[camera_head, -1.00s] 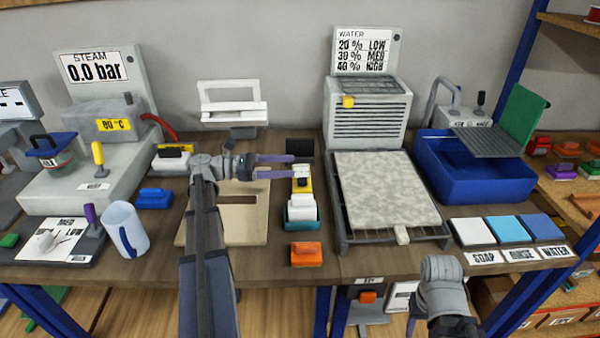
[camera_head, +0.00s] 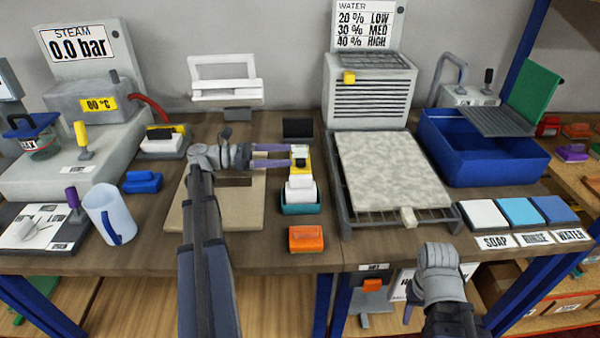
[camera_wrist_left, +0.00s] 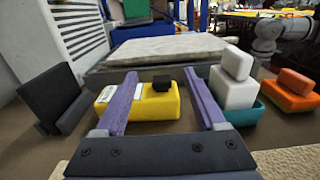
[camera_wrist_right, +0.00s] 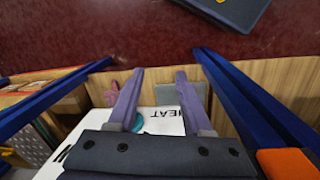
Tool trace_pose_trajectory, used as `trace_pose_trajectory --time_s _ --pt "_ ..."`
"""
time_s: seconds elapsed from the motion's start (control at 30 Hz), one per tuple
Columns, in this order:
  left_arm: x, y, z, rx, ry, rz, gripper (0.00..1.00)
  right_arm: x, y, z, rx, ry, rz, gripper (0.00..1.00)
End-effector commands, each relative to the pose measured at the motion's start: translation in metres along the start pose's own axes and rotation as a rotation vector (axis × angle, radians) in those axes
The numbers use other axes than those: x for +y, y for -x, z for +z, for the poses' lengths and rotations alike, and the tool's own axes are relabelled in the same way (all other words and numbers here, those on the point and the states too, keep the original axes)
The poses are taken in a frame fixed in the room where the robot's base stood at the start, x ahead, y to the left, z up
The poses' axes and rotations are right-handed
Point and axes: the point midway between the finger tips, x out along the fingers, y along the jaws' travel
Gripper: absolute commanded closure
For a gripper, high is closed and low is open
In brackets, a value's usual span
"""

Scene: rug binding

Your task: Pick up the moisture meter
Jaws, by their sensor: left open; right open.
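The moisture meter appears to be the yellow block with a small black part on top (camera_head: 301,170), standing left of the drying rack. In the left wrist view the yellow meter (camera_wrist_left: 150,108) lies straight ahead, partly hidden by the left finger. My left gripper (camera_head: 290,156) is open with its purple fingertips at the meter's left side in the head view. The fingers span most of its length; contact cannot be told. My right gripper (camera_wrist_right: 160,72) is open and empty, low at the table's front edge.
White blocks in a teal holder (camera_head: 301,204) stand just in front of the meter, with an orange block (camera_head: 305,238) nearer. A black block (camera_head: 298,128) stands behind. The rack with a pale rug (camera_head: 390,175) is close on the right. A beige board (camera_head: 225,225) lies under my left arm.

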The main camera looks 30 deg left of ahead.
Motion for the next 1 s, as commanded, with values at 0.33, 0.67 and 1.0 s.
trace_pose_trajectory --time_s 0.33,0.67,1.0 --pt "-0.001 -0.024 -0.025 0.001 0.0 -0.002 0.28 -0.002 -0.024 -0.001 0.0 0.0 0.0 0.5" --pt "-0.001 -0.037 -0.024 0.0 0.0 -0.002 0.28 -0.002 -0.024 -0.001 0.0 0.0 0.0 0.5" --pt "0.0 -0.076 -0.024 0.0 0.0 0.0 0.28 -0.002 -0.024 -0.001 0.0 0.0 0.0 0.5"
